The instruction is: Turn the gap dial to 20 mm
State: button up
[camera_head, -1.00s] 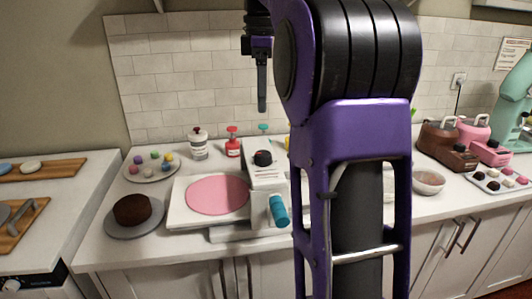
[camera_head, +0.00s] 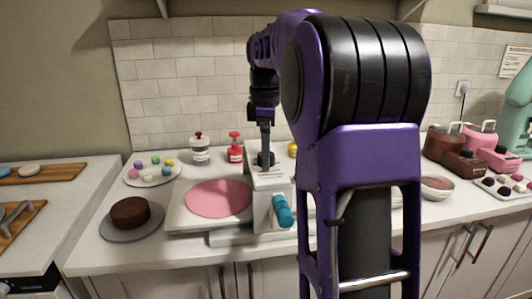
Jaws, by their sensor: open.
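The gap dial (camera_head: 264,163) is a small black knob on top of the white sheeter machine (camera_head: 265,183). My gripper (camera_head: 266,152) points straight down, its fingertips right at the dial and partly covering it. I cannot tell whether the fingers touch the dial. The dial's scale and setting are too small to read. A teal crank handle (camera_head: 282,211) sticks out of the machine's front. A pink round sheet of dough (camera_head: 218,198) lies on the white bed (camera_head: 178,217) left of the machine head.
A chocolate cake (camera_head: 130,211) stands on a grey round board at the left. A plate of coloured balls (camera_head: 152,172), a white bottle (camera_head: 200,149) and a red bottle (camera_head: 235,148) stand behind the machine. My arm hides the counter right of it.

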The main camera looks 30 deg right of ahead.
grip_shut()
dwell(0.3)
